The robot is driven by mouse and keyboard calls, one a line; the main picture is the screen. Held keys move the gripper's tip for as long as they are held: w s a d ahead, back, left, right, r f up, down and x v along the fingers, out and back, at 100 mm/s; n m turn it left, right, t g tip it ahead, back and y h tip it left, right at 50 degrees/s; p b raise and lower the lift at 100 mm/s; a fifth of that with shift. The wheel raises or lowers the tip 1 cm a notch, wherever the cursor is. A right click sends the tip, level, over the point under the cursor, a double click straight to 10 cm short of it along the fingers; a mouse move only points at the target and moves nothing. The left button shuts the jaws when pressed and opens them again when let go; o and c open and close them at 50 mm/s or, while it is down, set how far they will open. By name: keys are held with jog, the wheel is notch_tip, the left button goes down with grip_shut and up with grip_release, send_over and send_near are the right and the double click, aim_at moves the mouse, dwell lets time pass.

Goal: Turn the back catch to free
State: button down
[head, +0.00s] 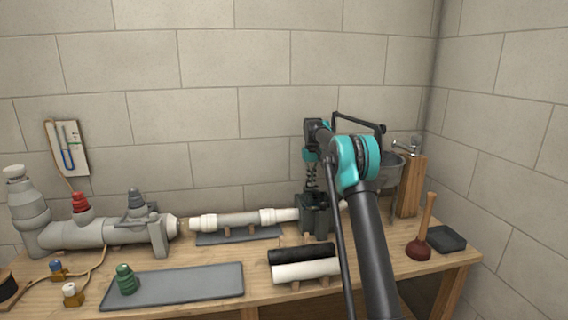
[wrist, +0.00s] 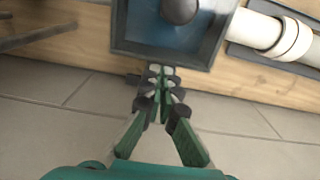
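The dark open-topped box (head: 315,222) stands at the back of the bench, at the right end of the white pipe. In the wrist view its grey rim (wrist: 120,45) surrounds a bluish inside with a dark round part. My gripper (head: 311,190) points down at this box in the head view. In the wrist view my gripper (wrist: 160,72) has its green fingers drawn together, tips right at the box's wall on the masonry side. A small dark tab (wrist: 132,79) shows just left of the fingertips; it may be the back catch, mostly hidden by the fingers. Nothing is clearly held.
The white pipe (head: 240,219) with couplings runs left from the box. Black and white tubes (head: 305,270) lie in front of it. A plunger (head: 420,247), a dark tray (head: 446,239) and a tap (head: 405,148) are at right. The masonry wall is close behind.

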jog(key=shift+s, duration=0.35)
notch_tip(320, 180, up, 6)
dwell(0.5)
jog(key=shift+d, duration=0.1)
